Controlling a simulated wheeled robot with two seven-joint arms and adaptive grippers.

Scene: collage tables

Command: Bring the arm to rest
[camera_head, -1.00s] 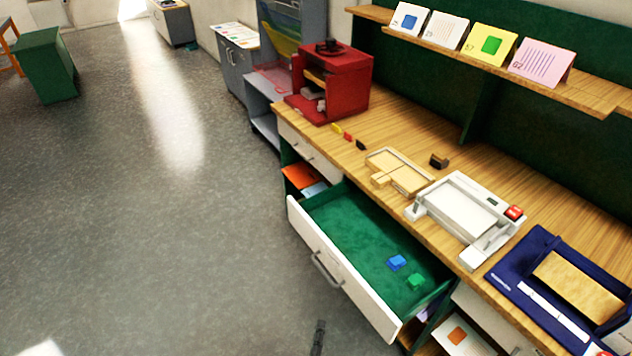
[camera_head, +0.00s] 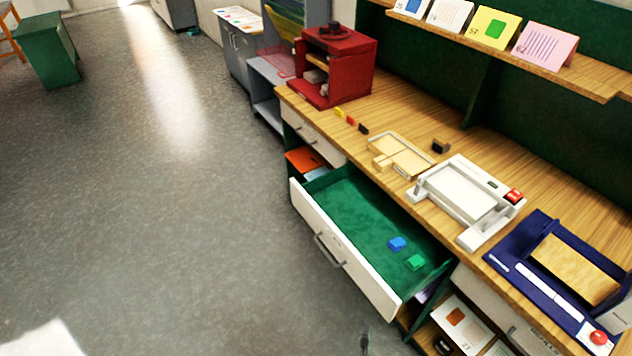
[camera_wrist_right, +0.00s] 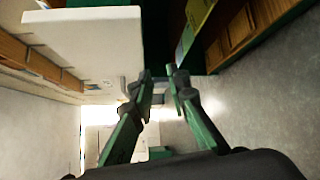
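My right gripper (camera_wrist_right: 160,78) shows in the right wrist view with its two green and dark fingers apart and nothing between them. In the head view only a small dark part of it (camera_head: 365,341) shows at the bottom edge, in front of the open drawer and apart from it. My left gripper is not in view.
An open drawer (camera_head: 318,240) with a green inside juts from the wooden worktop (camera_head: 408,112). It holds a blue block (camera_head: 397,244) and a green block (camera_head: 415,262). A red cabinet (camera_head: 350,62), a white device (camera_head: 462,197) and a blue tray (camera_head: 510,262) stand on top.

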